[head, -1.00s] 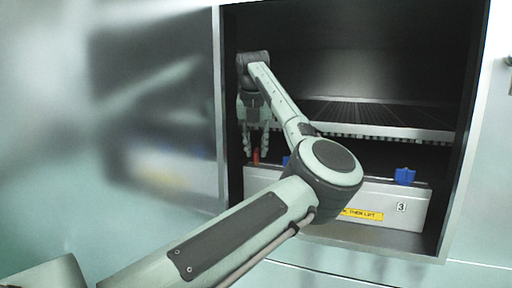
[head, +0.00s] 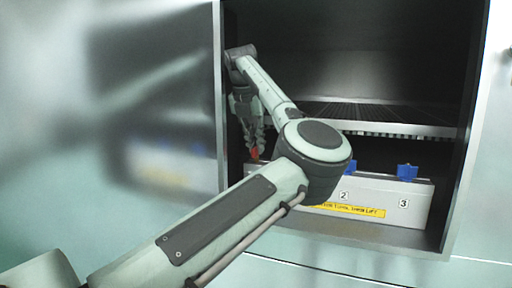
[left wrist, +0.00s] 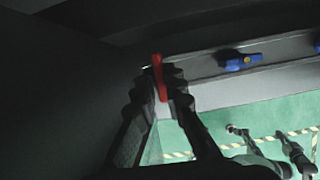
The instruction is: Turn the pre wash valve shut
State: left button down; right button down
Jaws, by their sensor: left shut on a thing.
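A red valve handle (head: 254,153) stands at the left end of a white box (head: 421,205) inside the dark cabinet. My left gripper (head: 256,146) is shut on the red handle, with its fingers tilted down to the right in the head view. The left wrist view shows the red handle (left wrist: 158,75) between the fingertips (left wrist: 160,90). Blue handles stand farther right on the box, one (head: 407,172) above number 3 and one (head: 350,167) partly behind my arm near number 2. I cannot read which valve is the pre wash one. My right gripper is not in view.
A wire rack (head: 380,117) spans the cabinet above the box. The cabinet's left wall stands close beside my left gripper. A yellow label (head: 350,210) is on the box front, partly hidden by my arm.

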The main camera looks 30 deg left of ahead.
pick_arm(q)
jog(key=c, duration=1.6)
grip_release()
